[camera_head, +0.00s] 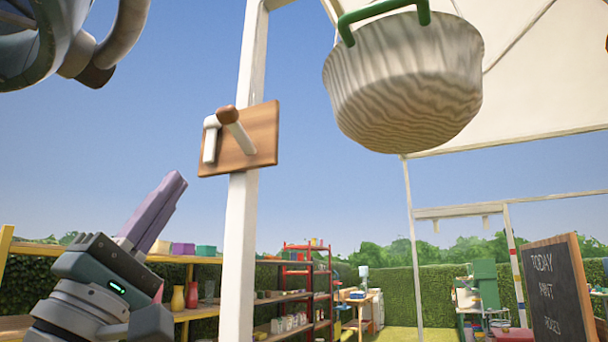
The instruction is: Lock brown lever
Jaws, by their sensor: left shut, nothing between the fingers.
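The brown lever (229,115) is a brown rounded knob on a slanting white rod, fixed to a wooden board (262,130). A white bracket piece (210,142) stands beside it at the board's left side. The board is mounted on a white post (240,230). My left gripper (177,180) has purple fingers, pressed together and empty. It points up and to the right, below and left of the board, and appears apart from it. My right gripper is not in view.
A pale woven basket (405,85) with a green handle hangs at the upper right. A blue-grey object with curved tubes (45,45) is at the upper left. Shelves with pots (290,325) stand behind, and a blackboard (555,290) is at the right.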

